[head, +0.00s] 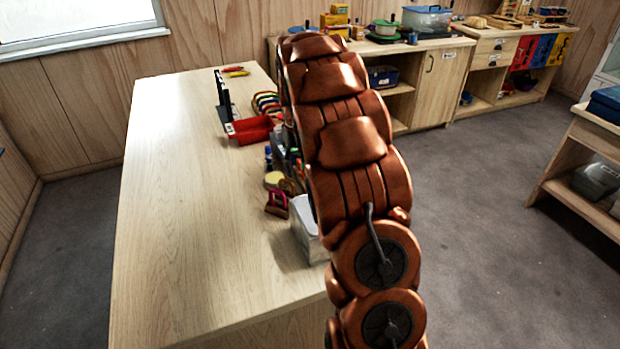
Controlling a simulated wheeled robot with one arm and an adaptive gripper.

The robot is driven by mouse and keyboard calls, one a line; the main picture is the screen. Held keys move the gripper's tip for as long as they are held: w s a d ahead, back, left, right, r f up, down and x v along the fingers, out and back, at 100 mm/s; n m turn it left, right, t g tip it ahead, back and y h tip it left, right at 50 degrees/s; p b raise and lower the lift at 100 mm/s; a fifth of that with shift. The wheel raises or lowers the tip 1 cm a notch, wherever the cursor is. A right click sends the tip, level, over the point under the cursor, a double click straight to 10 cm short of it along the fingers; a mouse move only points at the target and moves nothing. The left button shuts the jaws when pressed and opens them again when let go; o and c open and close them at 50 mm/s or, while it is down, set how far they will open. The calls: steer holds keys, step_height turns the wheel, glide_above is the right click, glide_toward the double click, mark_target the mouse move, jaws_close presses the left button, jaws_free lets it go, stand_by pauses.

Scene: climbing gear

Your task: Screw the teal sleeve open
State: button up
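I cannot make out the teal sleeve in the head view. My copper-coloured arm rises through the middle of the picture and covers the right part of the wooden table (185,190). My gripper does not show. Whatever lies behind the arm is hidden.
A red tray (250,129), an upright black panel (222,97) and a striped coil (266,103) stand towards the table's far right. A yellow round thing (273,179), a dark red piece (277,203) and a pale grey container (304,228) sit beside my arm. The table's left side is clear.

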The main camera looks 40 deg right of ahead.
steer(key=shift+r, duration=0.7)
steer(key=shift+d, duration=0.1)
steer(key=shift+s+d, duration=0.2)
steer(key=shift+d, duration=0.35)
steer(key=shift+s+d, duration=0.15)
steer(key=shift+d, duration=0.35)
steer(key=shift+f, duration=0.1)
steer(key=shift+a+f+b, duration=0.15)
steer(key=shift+a+f, duration=0.1)
steer(key=shift+f, duration=0.45)
steer(key=shift+a+f+b, duration=0.15)
steer(key=shift+a+f, duration=0.05)
steer(key=shift+f, duration=0.45)
steer(key=shift+w+a, duration=0.25)
steer(key=shift+a, duration=0.5)
